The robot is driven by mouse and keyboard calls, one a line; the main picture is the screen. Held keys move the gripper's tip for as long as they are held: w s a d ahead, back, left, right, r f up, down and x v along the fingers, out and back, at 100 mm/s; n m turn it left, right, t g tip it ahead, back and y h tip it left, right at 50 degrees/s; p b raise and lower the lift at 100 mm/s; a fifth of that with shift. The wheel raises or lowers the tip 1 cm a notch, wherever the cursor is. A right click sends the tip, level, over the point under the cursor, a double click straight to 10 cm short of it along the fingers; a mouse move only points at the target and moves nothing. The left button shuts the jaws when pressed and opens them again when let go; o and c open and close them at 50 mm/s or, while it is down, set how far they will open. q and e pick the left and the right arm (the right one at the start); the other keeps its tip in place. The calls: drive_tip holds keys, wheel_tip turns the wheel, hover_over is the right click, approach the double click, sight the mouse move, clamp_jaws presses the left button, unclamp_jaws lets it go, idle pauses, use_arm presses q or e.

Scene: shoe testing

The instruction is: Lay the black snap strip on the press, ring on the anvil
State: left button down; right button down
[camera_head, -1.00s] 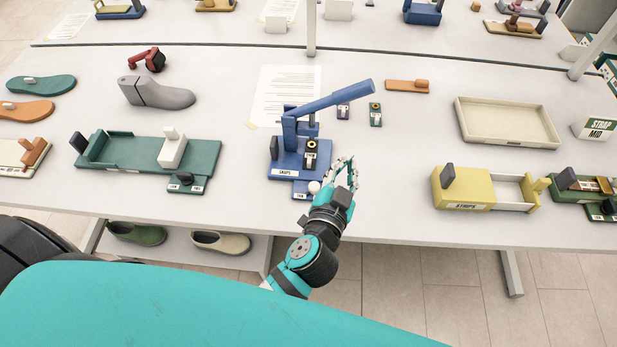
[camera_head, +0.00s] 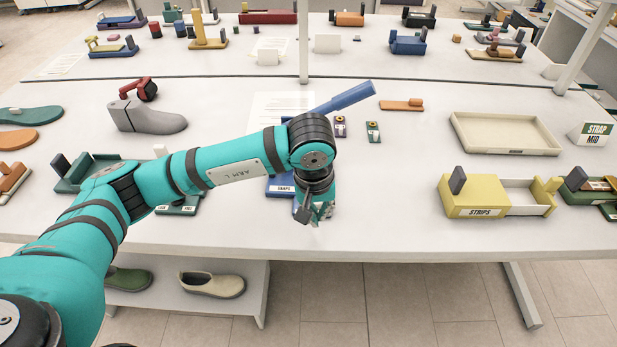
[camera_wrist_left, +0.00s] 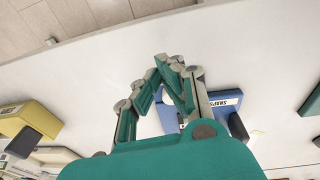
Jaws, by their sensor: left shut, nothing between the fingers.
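The blue press (camera_head: 281,188), labelled SNAPS, stands near the table's front edge. Its long lever (camera_head: 346,97) points up and right; my left arm hides most of its body. Its labelled base also shows in the wrist view (camera_wrist_left: 226,103). My left gripper (camera_head: 318,213) is shut and empty, pointing down at the press's front right corner. Its closed fingers fill the middle of the wrist view (camera_wrist_left: 170,64). The black snap strip is hidden now, so I cannot tell how it lies on the press. My right gripper is not in view.
A yellow STRIPS box (camera_head: 473,197) and a cream tray (camera_head: 506,145) stand to the right. Table between press and box is clear.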

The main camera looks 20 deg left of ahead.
use_arm(q)
drive_tip(key=shift+w+a+r+y, duration=0.15)
drive_tip(key=shift+w+a+y, duration=0.1)
drive_tip(key=shift+a, duration=0.2)
drive_tip(key=shift+w+a+r+y, duration=0.1)
drive_tip(key=shift+a+y, duration=0.15)
drive_tip(key=shift+a, duration=0.2)
drive_tip(key=shift+w+a+r+m, duration=0.15)
drive_tip(key=shift+w+a+m, duration=0.05)
drive_tip(key=shift+w+m, duration=0.1)
drive_tip(key=w+a+p, duration=0.1)
drive_tip(key=w, duration=0.2)
drive_tip(key=w+a+p, duration=0.1)
drive_tip(key=w+p, duration=0.1)
drive_tip(key=w, duration=0.2)
drive_tip(key=w+a+p, duration=0.1)
drive_tip(key=w+p, duration=0.1)
drive_tip(key=w, duration=0.2)
drive_tip(key=shift+a, duration=0.15)
drive_tip(key=shift+s+f+p, duration=0.1)
drive_tip(key=shift+f+p, duration=0.3)
drive_tip(key=shift+p, duration=0.2)
drive_tip(key=shift+f+b, duration=0.55)
drive_tip(key=shift+b, duration=0.25)
drive_tip(key=shift+s+f, duration=0.1)
drive_tip(key=shift+s, duration=0.05)
drive_tip(key=shift+s+d+b, duration=0.3)
drive_tip(key=shift+s, duration=0.45)
